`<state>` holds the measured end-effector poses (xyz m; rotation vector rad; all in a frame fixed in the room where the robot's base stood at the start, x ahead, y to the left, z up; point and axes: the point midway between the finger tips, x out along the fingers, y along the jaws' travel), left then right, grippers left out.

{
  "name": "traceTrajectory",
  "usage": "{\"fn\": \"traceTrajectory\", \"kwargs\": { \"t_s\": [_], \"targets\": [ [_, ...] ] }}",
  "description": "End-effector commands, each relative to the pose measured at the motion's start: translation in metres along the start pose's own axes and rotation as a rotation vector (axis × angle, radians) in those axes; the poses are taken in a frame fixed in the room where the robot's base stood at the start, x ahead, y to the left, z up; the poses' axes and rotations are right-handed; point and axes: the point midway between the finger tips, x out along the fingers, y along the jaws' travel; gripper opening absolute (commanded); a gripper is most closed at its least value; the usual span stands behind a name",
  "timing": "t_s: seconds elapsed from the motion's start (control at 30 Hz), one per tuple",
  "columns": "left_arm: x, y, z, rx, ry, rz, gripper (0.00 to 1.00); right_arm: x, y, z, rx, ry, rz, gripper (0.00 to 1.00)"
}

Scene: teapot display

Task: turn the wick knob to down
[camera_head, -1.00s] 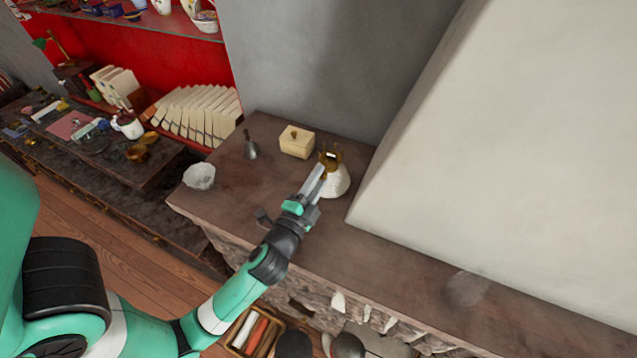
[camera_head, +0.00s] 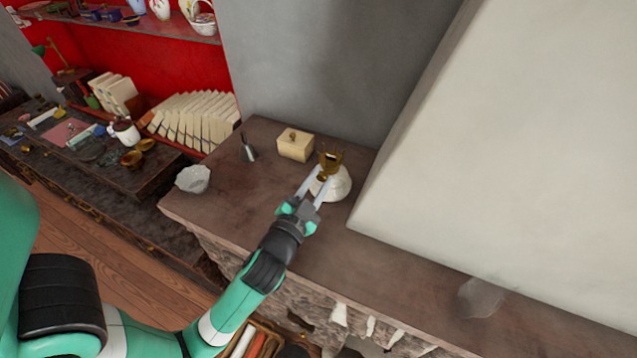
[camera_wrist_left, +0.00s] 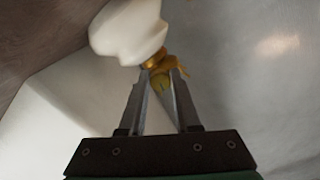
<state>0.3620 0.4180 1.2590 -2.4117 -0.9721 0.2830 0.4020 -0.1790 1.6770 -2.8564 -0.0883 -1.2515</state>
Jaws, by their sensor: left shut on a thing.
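The oil lamp (camera_head: 336,188) stands upright on the stone ledge, with a white rounded base and a pronged brass burner (camera_head: 331,158) on top. My left gripper (camera_head: 319,175) reaches it from the front left. Its fingers are shut on the small brass wick knob (camera_head: 322,178) at the burner's side. In the left wrist view the knob (camera_wrist_left: 160,83) sits between the fingertips (camera_wrist_left: 162,75), with the white lamp base (camera_wrist_left: 128,30) beyond. The fingers partly hide the knob, and its exact turn cannot be read. My right gripper is not in view.
A cream lidded box (camera_head: 295,147), a small dark metal bell-like object (camera_head: 248,150) and a pale faceted bowl (camera_head: 193,179) stand on the ledge (camera_head: 230,200) left of the lamp. A big pale sloping wall (camera_head: 490,170) rises close on the right.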

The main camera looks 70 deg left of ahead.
Motion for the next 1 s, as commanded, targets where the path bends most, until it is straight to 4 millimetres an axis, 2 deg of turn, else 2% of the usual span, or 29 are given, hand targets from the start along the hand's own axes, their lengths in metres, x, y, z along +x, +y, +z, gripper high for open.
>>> {"fn": "traceTrajectory", "kwargs": {
  "t_s": [0.47, 0.5, 0.63, 0.67, 1.0],
  "targets": [
    [0.0001, 0.0002, 0.0005, -0.016, -0.002, 0.0, 0.0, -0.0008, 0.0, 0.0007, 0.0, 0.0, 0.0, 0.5],
    [0.0001, 0.0002, 0.0006, -0.016, -0.002, 0.0, 0.35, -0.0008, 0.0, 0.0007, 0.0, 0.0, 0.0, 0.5],
    [0.0001, 0.0002, 0.0005, -0.016, -0.002, 0.0, 0.58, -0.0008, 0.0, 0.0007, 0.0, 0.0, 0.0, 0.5],
    [0.0001, 0.0002, 0.0004, -0.016, -0.002, 0.0, 0.6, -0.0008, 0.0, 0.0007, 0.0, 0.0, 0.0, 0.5],
    [-0.0036, 0.001, 0.0008, -0.015, -0.001, 0.002, 0.6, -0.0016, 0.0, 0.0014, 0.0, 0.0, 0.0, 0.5]
  ]
}}
